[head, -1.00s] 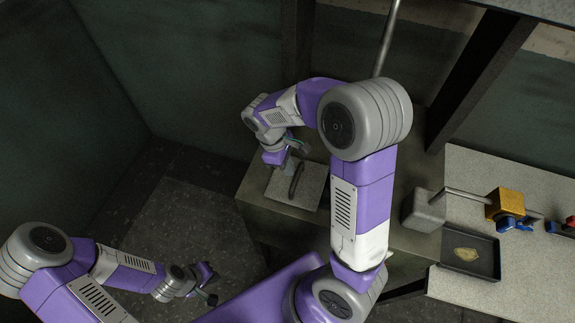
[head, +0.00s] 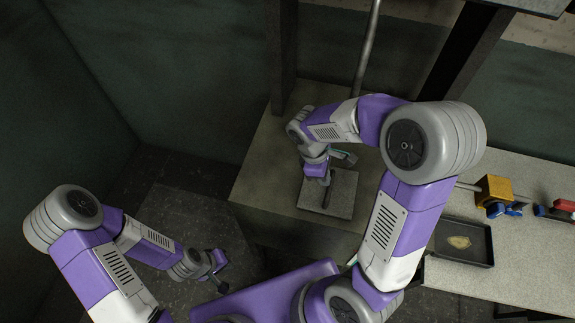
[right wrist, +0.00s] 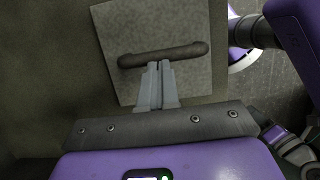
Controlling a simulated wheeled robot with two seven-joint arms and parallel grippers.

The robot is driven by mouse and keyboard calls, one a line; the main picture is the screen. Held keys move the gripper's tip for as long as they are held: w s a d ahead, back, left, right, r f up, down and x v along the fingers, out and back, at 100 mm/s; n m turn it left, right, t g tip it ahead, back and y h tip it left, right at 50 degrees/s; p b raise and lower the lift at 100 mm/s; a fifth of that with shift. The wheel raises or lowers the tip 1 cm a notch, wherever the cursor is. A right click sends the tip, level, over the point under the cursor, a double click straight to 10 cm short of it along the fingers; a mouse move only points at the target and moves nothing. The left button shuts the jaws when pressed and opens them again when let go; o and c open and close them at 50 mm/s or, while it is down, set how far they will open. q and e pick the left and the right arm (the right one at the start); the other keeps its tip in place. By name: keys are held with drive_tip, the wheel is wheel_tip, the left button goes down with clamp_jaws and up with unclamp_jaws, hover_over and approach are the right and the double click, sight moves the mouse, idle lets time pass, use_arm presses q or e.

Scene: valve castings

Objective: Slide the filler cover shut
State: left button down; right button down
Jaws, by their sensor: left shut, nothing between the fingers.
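The filler cover (head: 346,192) is a flat, square, light-grey plate with a dark bar handle (head: 327,196). It lies on top of a large grey-green box (head: 262,180). My right gripper (head: 326,182) is at the handle. In the right wrist view the cover (right wrist: 185,28) and handle (right wrist: 190,50) are close ahead. The two right fingers (right wrist: 159,66) are together, their tips at the handle's near side; I cannot tell if they touch it. No filler opening is visible. My left gripper (head: 218,287) is shut and empty, away from the box at lower left.
A pale bench (head: 535,270) at right holds a dark tray (head: 485,262) with a yellowish piece in it, a yellow block (head: 495,189) and blue and red parts. A vertical pipe (head: 367,45) rises behind the box. The box top left of the cover is clear.

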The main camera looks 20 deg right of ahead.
drive_tip(key=shift+w+a+r, duration=0.15)
drive_tip(key=shift+w+a, duration=0.1)
drive_tip(key=shift+a, duration=0.2)
drive_tip(key=w+a, duration=0.1)
drive_tip(key=w+a+r+p, duration=0.1)
drive_tip(key=shift+a, duration=0.3)
drive_tip(key=v, duration=0.9)
drive_tip(key=shift+r, duration=0.25)
drive_tip(key=shift+s, duration=0.1)
